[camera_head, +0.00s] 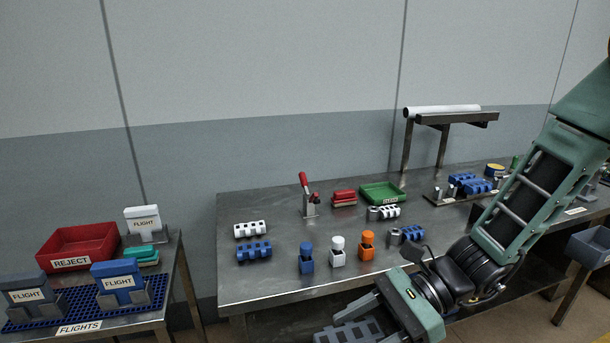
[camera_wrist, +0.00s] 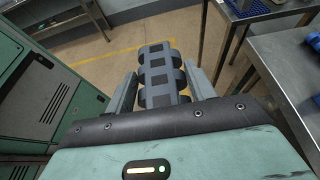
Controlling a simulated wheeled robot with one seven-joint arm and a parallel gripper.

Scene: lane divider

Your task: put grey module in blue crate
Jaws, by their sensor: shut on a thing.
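The grey module (camera_wrist: 160,75), a ridged block, is between the two fingers of my gripper (camera_wrist: 161,84) in the wrist view. My gripper is shut on it and holds it out over the floor. In the head view the grey module (camera_head: 350,333) shows at the bottom edge, partly cut off, with my gripper (camera_head: 358,318) around it, in front of the steel table. A blue-grey open bin (camera_head: 588,248) stands at the right edge of the head view, partly cut off; I cannot tell surely that it is the blue crate.
The steel table (camera_head: 275,290) carries blue and white modules, small bottles, a green tray (camera_head: 382,192) and a red-handled clamp (camera_head: 306,190). Open floor lies beyond my gripper in the wrist view.

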